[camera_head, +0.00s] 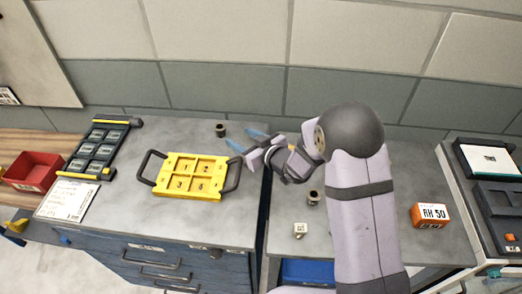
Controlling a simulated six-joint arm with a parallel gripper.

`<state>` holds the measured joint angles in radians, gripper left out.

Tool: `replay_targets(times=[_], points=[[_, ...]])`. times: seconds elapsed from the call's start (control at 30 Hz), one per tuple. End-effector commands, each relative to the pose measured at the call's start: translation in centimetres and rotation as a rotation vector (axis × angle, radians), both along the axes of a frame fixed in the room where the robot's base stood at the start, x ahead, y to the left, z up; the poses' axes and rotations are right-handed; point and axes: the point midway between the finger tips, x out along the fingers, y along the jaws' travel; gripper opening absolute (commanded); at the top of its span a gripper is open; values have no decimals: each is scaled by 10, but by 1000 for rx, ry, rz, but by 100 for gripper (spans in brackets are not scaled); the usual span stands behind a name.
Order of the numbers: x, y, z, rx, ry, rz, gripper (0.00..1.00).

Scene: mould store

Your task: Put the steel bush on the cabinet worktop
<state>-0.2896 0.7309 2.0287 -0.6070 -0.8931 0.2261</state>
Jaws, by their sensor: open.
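A small dark cylindrical bush (220,130) stands upright on the grey cabinet worktop (120,218), near its back edge. My gripper (246,140) is open, its two blue fingertips pointing left just right of this bush and apart from it; nothing shows between them. A second small cylinder with a hole in its top (314,197) stands on the right-hand bench, beside my arm. Both look like bushes, and I cannot tell from this view which is the steel one.
A yellow numbered tray with black handles (158,188) lies mid-worktop. A dark rack (76,165), a paper sheet (66,200) and a red bin (34,180) are left. The bench (290,260) holds a white cube (300,230) and an orange box (430,215). The worktop's front is clear.

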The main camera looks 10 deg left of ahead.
Motion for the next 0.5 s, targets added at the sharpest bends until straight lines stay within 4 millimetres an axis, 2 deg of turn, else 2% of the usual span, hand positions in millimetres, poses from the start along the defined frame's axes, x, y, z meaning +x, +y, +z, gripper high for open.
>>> replay_targets(times=[0.17, 0.27, 0.37, 0.47, 0.5], points=[[2, -7, 0, -17, 9, -19, 52], [5, -25, 1, -58, 35, -68, 52], [4, -58, 0, -129, 92, -151, 52], [-5, -105, -2, -219, 183, -265, 52], [-14, -126, -3, -256, 231, -315, 52]])
